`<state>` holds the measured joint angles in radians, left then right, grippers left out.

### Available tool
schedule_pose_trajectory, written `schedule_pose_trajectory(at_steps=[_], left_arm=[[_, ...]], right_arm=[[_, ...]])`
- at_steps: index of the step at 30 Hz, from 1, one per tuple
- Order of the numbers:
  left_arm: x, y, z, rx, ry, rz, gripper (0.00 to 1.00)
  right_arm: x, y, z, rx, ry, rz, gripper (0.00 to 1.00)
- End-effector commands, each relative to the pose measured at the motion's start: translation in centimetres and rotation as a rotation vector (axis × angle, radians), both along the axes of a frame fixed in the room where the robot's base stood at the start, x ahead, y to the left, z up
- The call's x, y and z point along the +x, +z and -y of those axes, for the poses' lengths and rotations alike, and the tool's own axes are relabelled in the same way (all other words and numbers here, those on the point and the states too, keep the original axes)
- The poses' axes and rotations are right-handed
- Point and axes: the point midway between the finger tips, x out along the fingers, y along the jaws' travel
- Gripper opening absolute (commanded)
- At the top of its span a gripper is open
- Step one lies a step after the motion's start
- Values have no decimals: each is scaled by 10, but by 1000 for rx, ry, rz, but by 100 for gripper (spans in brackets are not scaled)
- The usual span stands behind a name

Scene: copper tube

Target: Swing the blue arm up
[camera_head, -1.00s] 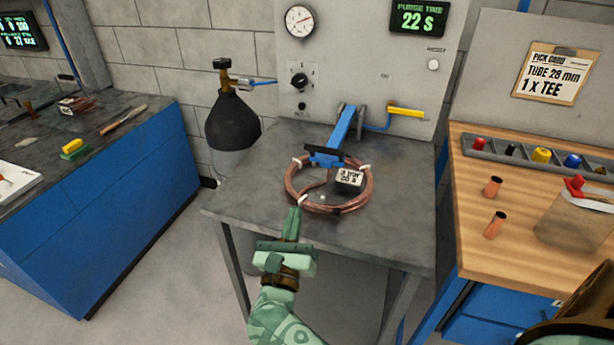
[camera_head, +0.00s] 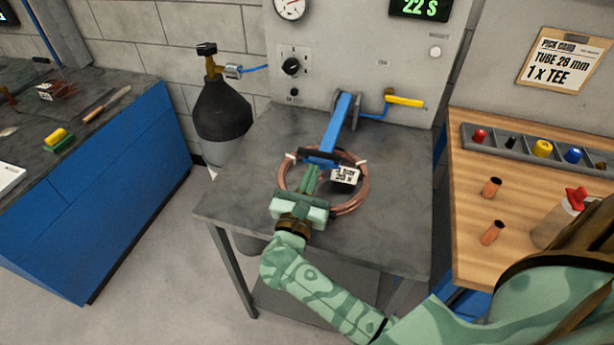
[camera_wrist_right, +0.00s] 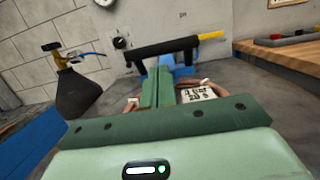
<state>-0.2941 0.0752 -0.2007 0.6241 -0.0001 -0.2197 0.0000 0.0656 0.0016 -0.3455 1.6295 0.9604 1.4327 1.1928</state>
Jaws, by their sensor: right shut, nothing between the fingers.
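The blue arm (camera_head: 336,128) is hinged near the back panel and slopes down toward me over the coil. Its near end carries a black crossbar (camera_head: 320,156), which also shows in the right wrist view (camera_wrist_right: 166,47). A copper coil (camera_head: 361,190) with a white tag (camera_head: 345,175) lies on the grey table under that end. My right gripper (camera_head: 310,174) is shut and empty, its tips over the coil close by the crossbar. In the wrist view its fingers (camera_wrist_right: 158,86) point at the crossbar's underside; I cannot tell whether they touch. My left gripper is out of view.
A dark gas bottle (camera_head: 223,110) stands left of the table. A yellow-handled valve (camera_head: 405,101) is on the panel, right of the blue arm. The wooden bench (camera_head: 468,205) at right holds copper tube pieces (camera_head: 491,187). The grey table (camera_head: 240,185) is clear left of the coil.

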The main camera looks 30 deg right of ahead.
Motion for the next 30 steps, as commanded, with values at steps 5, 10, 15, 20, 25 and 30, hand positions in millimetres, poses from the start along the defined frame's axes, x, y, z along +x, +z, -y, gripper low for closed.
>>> schedule_pose_trajectory(at_steps=[5, 10, 15, 20, 25, 30], left_arm=[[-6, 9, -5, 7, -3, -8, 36], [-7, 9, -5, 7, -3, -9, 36], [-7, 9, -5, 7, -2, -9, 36], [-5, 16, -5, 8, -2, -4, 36], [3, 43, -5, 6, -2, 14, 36], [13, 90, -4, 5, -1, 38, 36]], right_arm=[[-3, 8, 3, -1, 1, -1, 0], [-3, 7, 3, -1, 1, -2, 0], [-3, 7, 3, -1, 1, -2, 0], [-2, 15, 3, 8, 1, -8, 0], [-1, 39, 6, 45, 0, -35, 0], [5, 80, 12, 121, 0, -97, 0]])
